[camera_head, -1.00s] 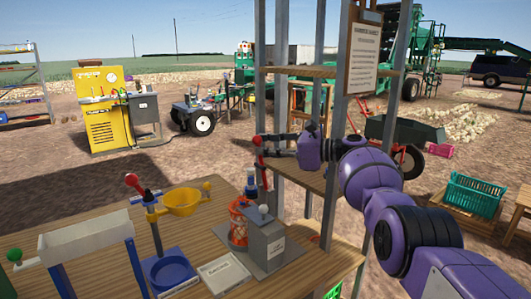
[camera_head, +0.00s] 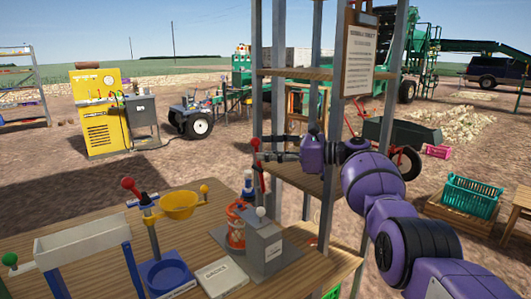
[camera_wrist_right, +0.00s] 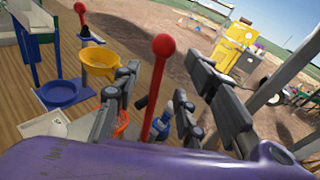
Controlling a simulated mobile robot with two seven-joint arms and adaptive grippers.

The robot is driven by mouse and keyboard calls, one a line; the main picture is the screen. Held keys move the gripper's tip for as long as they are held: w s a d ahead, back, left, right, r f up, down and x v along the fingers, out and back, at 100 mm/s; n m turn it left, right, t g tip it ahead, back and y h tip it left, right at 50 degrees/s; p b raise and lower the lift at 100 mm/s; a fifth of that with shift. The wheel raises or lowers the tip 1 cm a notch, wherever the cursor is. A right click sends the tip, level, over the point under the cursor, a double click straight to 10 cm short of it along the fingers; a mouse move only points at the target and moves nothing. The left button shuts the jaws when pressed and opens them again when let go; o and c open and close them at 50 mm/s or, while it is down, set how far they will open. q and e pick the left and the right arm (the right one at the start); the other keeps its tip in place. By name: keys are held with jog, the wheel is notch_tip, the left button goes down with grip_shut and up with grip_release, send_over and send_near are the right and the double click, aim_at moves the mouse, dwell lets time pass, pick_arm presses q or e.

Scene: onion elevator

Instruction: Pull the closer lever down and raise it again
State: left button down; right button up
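A lever with a red ball knob (camera_head: 256,144) and a red shaft stands upright beside a grey box (camera_head: 264,247) on the wooden table. It also shows large in the right wrist view (camera_wrist_right: 163,46). My right gripper (camera_head: 268,147) comes in from the right at the height of this knob. In the wrist view its fingers (camera_wrist_right: 165,100) are spread, with the red shaft in the gap between them; I cannot tell whether either finger touches it. Another red-knobbed lever (camera_head: 128,184) stands on a blue stand further left. My left gripper is out of view.
A yellow bowl (camera_head: 179,206) and blue dish (camera_head: 165,275) sit by the left stand. A white trough (camera_head: 83,243) is at the far left. An orange container (camera_head: 235,228) is behind the grey box. Metal posts (camera_head: 280,110) rise near my right gripper.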

jog(key=v, duration=1)
jog(key=shift+d, duration=0.35)
jog(key=shift+s+f, duration=0.1)
jog(key=shift+s, duration=0.1)
